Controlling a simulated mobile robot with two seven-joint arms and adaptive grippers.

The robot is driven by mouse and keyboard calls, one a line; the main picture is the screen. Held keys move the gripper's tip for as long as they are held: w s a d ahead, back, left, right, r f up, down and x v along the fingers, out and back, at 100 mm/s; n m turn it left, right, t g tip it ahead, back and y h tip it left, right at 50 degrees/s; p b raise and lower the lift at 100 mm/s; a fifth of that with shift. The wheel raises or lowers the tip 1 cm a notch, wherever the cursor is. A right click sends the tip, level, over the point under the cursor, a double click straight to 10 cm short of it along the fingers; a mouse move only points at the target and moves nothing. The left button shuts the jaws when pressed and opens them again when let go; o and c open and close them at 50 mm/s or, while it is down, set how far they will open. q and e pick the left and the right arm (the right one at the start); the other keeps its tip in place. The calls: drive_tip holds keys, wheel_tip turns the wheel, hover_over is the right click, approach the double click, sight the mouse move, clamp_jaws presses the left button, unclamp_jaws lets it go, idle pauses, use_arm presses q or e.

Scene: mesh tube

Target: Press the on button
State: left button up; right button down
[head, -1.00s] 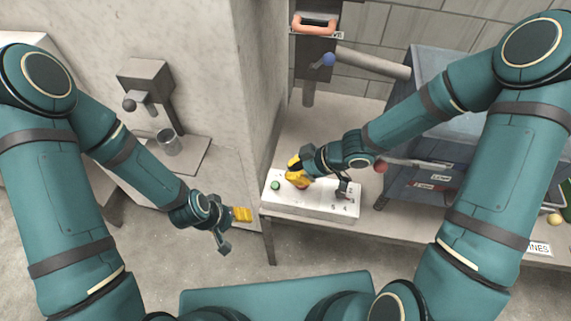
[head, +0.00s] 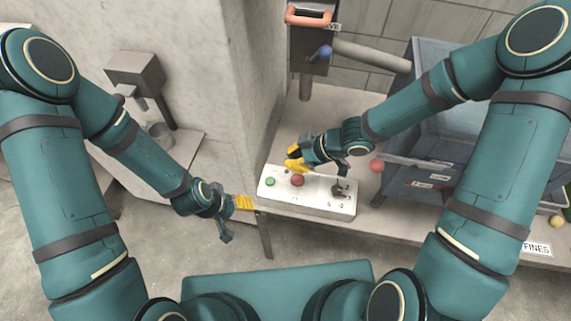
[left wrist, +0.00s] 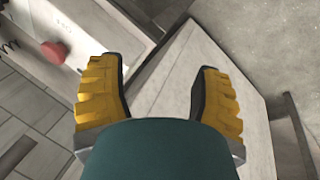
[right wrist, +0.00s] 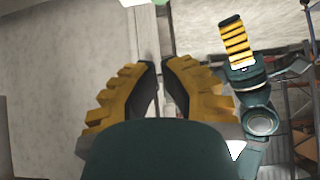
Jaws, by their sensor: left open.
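The white control box (head: 316,199) stands on the bench. It has a green button (head: 270,181) at its left, a red button (head: 297,180) beside that, and a small dark switch (head: 339,189) at its right. The red button also shows in the left wrist view (left wrist: 53,52). My right gripper (head: 291,160) is just behind the box, clear of both buttons. Its fingers are close together with a narrow gap in the right wrist view (right wrist: 160,66). My left gripper (head: 250,202) is open and empty, left of the box near the bench edge.
A grey wall block (head: 205,80) rises at the left behind the bench. A blue-grey machine (head: 425,120) with labels stands at the right. A blue-knobbed lever (head: 325,51) and a red ball knob (head: 376,166) stick out nearby.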

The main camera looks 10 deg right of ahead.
drive_tip(key=b, duration=0.7)
hover_over(272, 179)
wheel_tip(272, 179, down, 7)
drive_tip(key=shift+r, duration=0.15)
wheel_tip(272, 179, down, 2)
drive_tip(key=shift+a+f+b, duration=0.1)
drive_tip(key=shift+b, duration=0.5)
use_arm(q)
wheel_tip(272, 179, down, 10)
drive_tip(key=s+b, duration=0.1)
drive_tip(key=shift+s+d+g, duration=0.2)
drive_tip(key=shift+s+g, duration=0.1)
drive_tip(key=shift+s, duration=0.1)
use_arm(e)
drive_tip(key=shift+f, duration=0.75)
